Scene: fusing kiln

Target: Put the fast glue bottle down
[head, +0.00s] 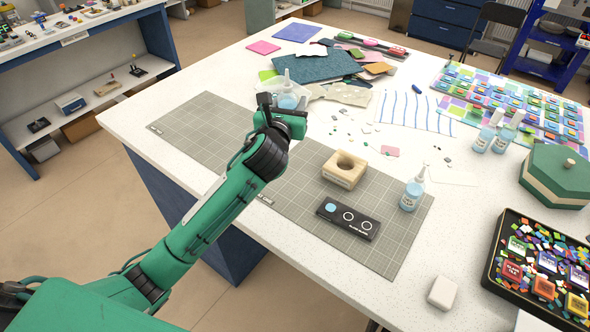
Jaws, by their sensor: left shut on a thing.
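My left gripper (283,116) reaches in over the far side of the grey cutting mats and is shut on a pale blue glue bottle (288,100) with a pointed nozzle. The bottle looks upright; its lower part is hidden behind my gripper, so I cannot tell whether its base touches anything. A similar bottle (412,194) stands on the right edge of the right mat. Two more bottles (484,138) stand close together further right. Their labels are too small to read. My right gripper is not in view.
A wooden block with a round hole (344,169) and a black card with three circles (348,219) lie on the right cutting mat (388,248). The left mat (200,130) is mostly bare. Coloured sheets lie behind. A green hexagonal box (556,178) and a black tray of glass pieces (490,270) stand right.

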